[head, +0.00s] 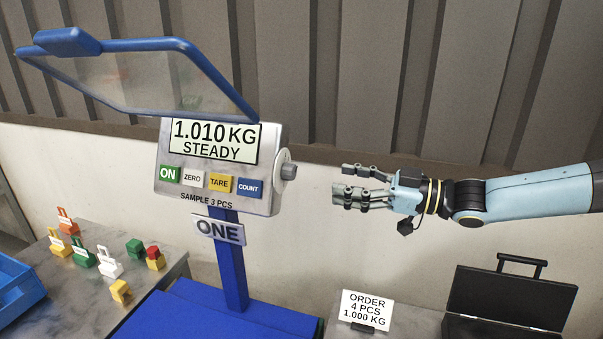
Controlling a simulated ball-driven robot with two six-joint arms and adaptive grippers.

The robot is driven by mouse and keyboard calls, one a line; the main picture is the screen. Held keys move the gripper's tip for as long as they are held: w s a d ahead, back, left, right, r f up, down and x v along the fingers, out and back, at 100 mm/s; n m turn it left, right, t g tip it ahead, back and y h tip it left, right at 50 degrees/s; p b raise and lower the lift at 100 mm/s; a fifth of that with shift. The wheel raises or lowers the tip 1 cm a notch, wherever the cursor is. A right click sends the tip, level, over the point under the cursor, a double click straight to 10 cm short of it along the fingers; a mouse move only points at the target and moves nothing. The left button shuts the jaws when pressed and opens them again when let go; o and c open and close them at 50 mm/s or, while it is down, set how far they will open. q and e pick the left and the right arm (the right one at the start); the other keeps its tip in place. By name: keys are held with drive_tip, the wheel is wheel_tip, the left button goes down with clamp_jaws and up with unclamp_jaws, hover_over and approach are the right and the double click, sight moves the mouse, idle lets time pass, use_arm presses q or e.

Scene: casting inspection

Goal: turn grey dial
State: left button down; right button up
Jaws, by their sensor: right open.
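The grey dial (288,172) sticks out from the right side of the scale's display box (270,196). It has a pale round base and a darker grey knob at its end. The display reads 1.010 KG STEADY. My right gripper (338,182) comes in from the right at about the dial's height. Its fingers are open and empty and point left at the dial, with a clear gap between them and the knob. My left gripper is not in view.
A raised blue-framed clear cover (185,45) hangs above the display. A blue post (232,265) carries the box. Several small coloured blocks and tags stand on the left table (185,262). An order card (366,310) and an open black case (510,297) are at the lower right.

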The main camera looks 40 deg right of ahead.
sight(295, 173)
drive_tip(key=b+x, duration=0.2)
drive_tip(key=x, duration=0.2)
drive_tip(key=b+x, duration=0.3)
drive_tip(key=x, duration=0.2)
drive_tip(key=shift+f+b, duration=0.25)
drive_tip(key=shift+b, duration=0.05)
drive_tip(key=shift+w+a+r+b, duration=0.2)
drive_tip(key=shift+w+a+b, duration=0.1)
drive_tip(key=shift+w, duration=0.15)
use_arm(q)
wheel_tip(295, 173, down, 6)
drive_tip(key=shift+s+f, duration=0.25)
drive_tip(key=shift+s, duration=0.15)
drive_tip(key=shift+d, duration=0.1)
use_arm(e)
drive_tip(key=c, duration=1.1)
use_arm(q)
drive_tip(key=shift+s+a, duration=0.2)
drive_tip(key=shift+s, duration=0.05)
use_arm(e)
drive_tip(key=shift+c, duration=0.2)
